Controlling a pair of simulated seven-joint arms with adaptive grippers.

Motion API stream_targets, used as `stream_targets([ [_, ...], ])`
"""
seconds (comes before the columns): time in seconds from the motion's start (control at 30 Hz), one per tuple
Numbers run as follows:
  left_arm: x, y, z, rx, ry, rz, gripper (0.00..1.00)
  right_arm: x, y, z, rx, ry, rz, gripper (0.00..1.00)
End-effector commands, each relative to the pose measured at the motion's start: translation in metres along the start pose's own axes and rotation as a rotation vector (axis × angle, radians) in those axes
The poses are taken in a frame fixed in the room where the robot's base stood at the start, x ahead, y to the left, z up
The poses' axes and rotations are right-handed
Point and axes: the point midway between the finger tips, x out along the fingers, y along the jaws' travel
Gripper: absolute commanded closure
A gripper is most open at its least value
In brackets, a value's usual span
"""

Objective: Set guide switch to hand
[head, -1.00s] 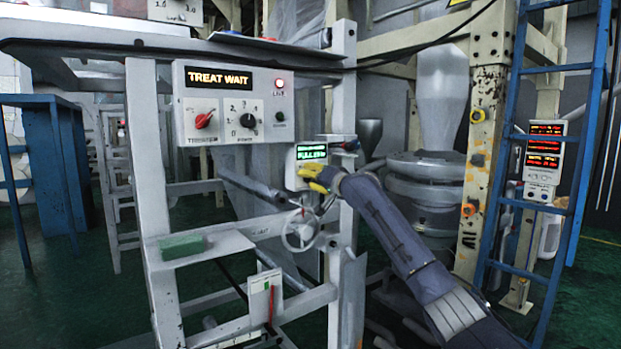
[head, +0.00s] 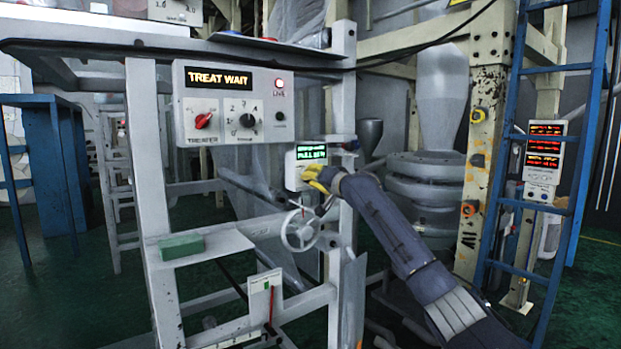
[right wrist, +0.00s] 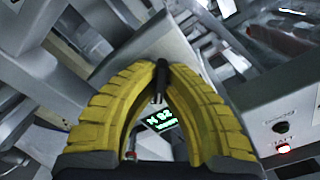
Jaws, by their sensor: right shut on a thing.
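A small pale box with a green-lit display (head: 311,152) is on the frame's right post; its small text is not clearly readable. My right gripper (head: 311,178), with yellow fingers, is at the lower front of this box and covers part of it. In the right wrist view the fingertips (right wrist: 160,66) meet around a small dark stem (right wrist: 157,99), which seems to be the guide switch. Its label and exact setting are hidden. The green display also shows between the fingers (right wrist: 162,119). My left gripper is not in view.
A larger panel (head: 222,78) reads TREAT WAIT, with a red knob, a black knob and a lit red lamp. A handwheel (head: 301,230) is just below my right gripper. A green block (head: 182,246) lies on a shelf. A blue ladder (head: 545,140) stands at right.

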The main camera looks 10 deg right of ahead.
Motion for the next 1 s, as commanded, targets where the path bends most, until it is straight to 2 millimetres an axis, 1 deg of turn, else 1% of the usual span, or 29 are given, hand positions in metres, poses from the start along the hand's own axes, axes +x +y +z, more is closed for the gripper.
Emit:
stream_targets([
  [0.27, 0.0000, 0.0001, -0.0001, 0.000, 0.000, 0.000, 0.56, -0.0002, 0.0001, -0.0006, -0.188, 0.001, 0.000, 1.00],
  [1.0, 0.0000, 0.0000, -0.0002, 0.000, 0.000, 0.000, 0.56, -0.0001, -0.0004, -0.0004, -0.892, 0.001, 0.000, 1.00],
])
